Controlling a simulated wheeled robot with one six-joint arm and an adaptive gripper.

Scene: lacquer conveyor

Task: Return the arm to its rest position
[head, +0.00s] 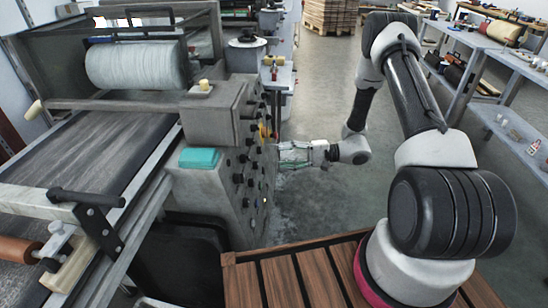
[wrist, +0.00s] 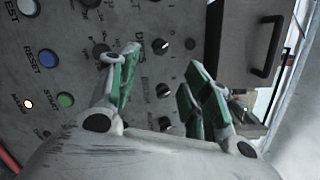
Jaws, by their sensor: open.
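My arm rises from its base at the lower right of the head view and bends down toward the machine. My gripper (head: 284,155) points left at the control panel (head: 243,180) of the conveyor machine. In the wrist view my gripper (wrist: 164,75) is open, with green-padded fingers spread and nothing between them. The panel (wrist: 70,60) fills most of that view behind the fingers, with knobs, a blue button (wrist: 47,59) and a green button (wrist: 65,100). I cannot tell whether a fingertip touches the panel.
The conveyor (head: 75,165) and a large white roller (head: 137,65) lie at the left. A wooden slatted deck (head: 290,280) is at the bottom. Open floor (head: 315,210) lies between the machine and my arm. Shelves (head: 510,130) stand at the right, and stacked pallets (head: 330,15) at the back.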

